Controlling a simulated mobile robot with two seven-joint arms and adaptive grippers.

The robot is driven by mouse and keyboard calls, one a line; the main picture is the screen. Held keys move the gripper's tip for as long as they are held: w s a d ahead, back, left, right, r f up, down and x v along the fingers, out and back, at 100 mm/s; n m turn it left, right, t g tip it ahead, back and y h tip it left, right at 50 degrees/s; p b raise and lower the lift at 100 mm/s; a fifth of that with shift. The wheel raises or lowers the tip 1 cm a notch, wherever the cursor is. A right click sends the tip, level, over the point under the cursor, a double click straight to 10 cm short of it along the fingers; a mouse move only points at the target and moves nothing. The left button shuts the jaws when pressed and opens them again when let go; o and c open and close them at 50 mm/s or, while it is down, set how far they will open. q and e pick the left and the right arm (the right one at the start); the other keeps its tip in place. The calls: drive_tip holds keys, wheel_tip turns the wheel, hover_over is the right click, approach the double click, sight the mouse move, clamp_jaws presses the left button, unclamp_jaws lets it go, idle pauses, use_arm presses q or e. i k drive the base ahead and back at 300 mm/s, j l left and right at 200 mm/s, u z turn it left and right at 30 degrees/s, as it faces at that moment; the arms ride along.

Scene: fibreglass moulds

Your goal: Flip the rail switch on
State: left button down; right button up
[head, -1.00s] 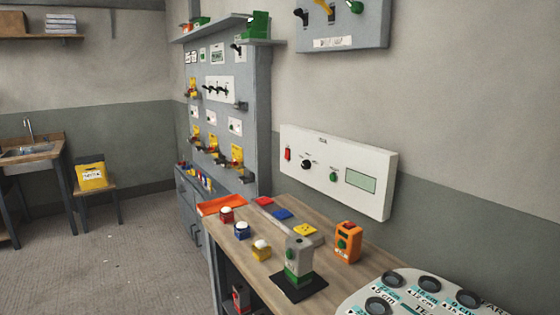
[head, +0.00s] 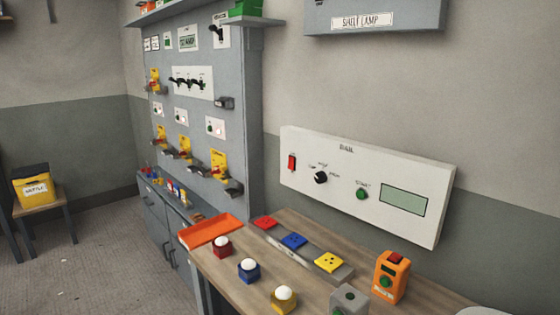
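The white rail panel (head: 365,184) is mounted on the wall above the workbench, its heading reading something like "RAIL". It carries a red rocker switch (head: 292,162) at its left end, a black rotary knob (head: 321,177), a green button (head: 362,194) and a blank greenish display (head: 403,200). I cannot tell the switch's position at this size. Neither gripper shows in the head view.
The wooden workbench (head: 300,223) below holds an orange tray (head: 210,230), several coloured blocks with white domes, an orange button box (head: 391,276) and a grey box (head: 349,300). A tall grey control board (head: 200,100) stands to the left. Floor at lower left is clear.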

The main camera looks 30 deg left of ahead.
sight(292, 160)
drive_tip(key=i+j+z, duration=0.15)
drive_tip(key=j, duration=0.7)
drive_tip(key=j+z, duration=0.15)
drive_tip(key=j, duration=0.65)
